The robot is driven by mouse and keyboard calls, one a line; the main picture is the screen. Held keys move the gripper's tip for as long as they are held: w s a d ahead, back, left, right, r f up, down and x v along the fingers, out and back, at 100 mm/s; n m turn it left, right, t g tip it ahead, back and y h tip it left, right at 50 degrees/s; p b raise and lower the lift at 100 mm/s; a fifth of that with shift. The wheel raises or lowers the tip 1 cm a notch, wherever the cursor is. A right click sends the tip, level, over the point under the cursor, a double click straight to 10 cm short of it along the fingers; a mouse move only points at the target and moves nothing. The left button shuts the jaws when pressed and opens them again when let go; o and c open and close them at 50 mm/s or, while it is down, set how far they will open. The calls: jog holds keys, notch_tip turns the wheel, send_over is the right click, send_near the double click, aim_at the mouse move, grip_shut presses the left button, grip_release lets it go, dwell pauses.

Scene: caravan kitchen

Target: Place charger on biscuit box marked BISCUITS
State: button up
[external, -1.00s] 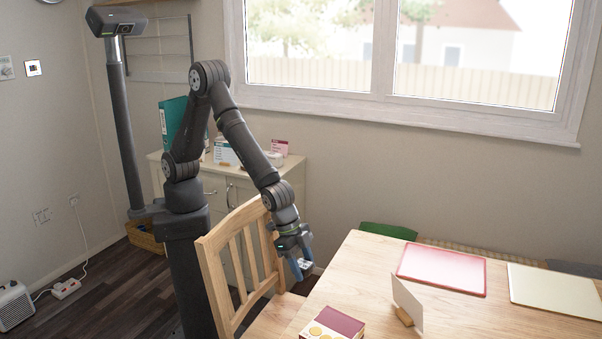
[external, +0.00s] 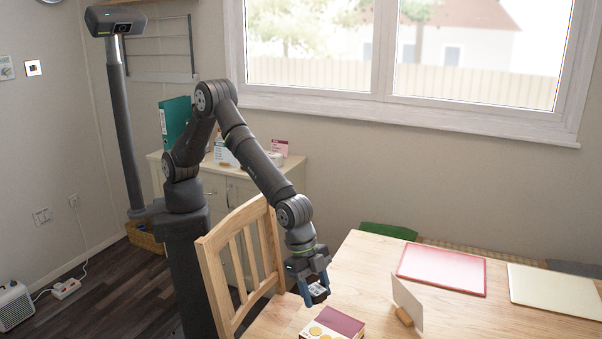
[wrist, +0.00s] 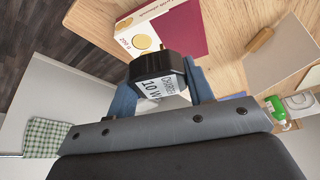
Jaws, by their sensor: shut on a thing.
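The charger (wrist: 158,75) is a black block with a white label reading "CHARGER 10 W" in the wrist view. My gripper (external: 315,288) is shut on it and holds it above the near left part of the table; the charger also shows between the fingers in the external view (external: 317,291). The biscuit box (external: 342,320) lies on the table, with a maroon part and a cream part with round biscuit pictures. It is just right of and below my gripper in the external view. In the wrist view the box (wrist: 178,30) is just beyond the charger.
A card in a wooden stand (external: 407,304) is on the table right of the box. A red mat (external: 442,269) and a cream mat (external: 556,291) lie farther back. A wooden chair (external: 240,262) stands at the table's left edge, close to my arm.

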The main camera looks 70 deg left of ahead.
jog(key=w+f, duration=0.1)
jog(key=w, duration=0.2)
jog(key=shift+d+f, duration=0.15)
jog(key=shift+f, duration=2.25)
jog(key=shift+f, duration=0.1)
jog(key=o, duration=1)
jog(key=shift+c, duration=0.2)
jog(key=v, duration=1.2)
jog(key=shift+s, duration=0.1)
